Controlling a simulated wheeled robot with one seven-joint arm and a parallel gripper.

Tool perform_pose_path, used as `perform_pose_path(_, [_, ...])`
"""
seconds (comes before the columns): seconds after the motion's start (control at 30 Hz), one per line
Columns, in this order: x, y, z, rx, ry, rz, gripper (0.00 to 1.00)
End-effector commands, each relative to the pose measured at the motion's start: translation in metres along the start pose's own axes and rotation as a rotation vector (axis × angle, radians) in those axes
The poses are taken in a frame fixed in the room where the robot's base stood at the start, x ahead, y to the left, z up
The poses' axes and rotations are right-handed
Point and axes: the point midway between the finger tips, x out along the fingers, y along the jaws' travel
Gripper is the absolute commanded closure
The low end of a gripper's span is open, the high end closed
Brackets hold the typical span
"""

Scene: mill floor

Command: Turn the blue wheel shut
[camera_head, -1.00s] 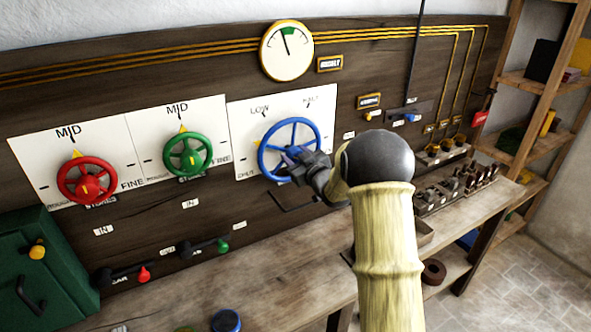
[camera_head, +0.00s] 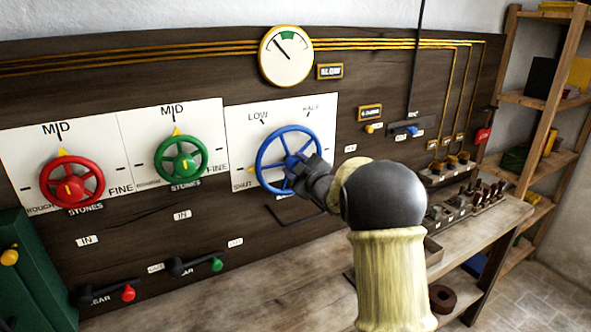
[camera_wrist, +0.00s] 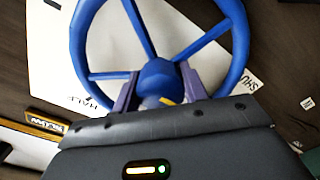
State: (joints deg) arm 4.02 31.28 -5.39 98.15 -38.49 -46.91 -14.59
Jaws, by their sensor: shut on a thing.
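The blue wheel (camera_head: 290,160) is a spoked handwheel on a white plate (camera_head: 240,125) marked LOW, HALF and SHUT. A small yellow mark shows at the wheel's left edge, near SHUT. My gripper (camera_head: 298,172) is at the wheel's hub, coming from the lower right. In the wrist view its two purple fingers (camera_wrist: 158,88) stand on either side of the blue hub (camera_wrist: 157,72), shut on the wheel. The finger ends are partly hidden behind the hub and spokes. The wheel's lower right is covered by my gripper in the head view.
A red wheel (camera_head: 71,186) and a green wheel (camera_head: 181,159) are to the left. The round gauge (camera_head: 286,55) above has its needle left of the green band; the sign (camera_head: 330,71) beside it reads SLOW. A wooden bench (camera_head: 230,290) runs below.

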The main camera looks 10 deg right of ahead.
Motion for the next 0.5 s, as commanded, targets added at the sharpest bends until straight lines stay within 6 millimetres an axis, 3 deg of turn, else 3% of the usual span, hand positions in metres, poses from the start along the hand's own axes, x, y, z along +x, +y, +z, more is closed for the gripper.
perform_pose_path(0.23, [-0.0002, -0.0003, 0.0010, -0.003, -0.003, -0.002, 0.80])
perform_pose_path(0.27, [-0.0002, -0.0004, 0.0010, -0.003, -0.003, -0.002, 0.53])
perform_pose_path(0.33, [-0.0002, -0.0003, 0.0009, -0.002, -0.002, -0.002, 0.39])
perform_pose_path(0.37, [-0.0002, -0.0003, 0.0009, -0.002, -0.002, -0.002, 0.35])
perform_pose_path(0.5, [-0.0001, -0.0002, 0.0005, -0.001, -0.001, -0.001, 0.35])
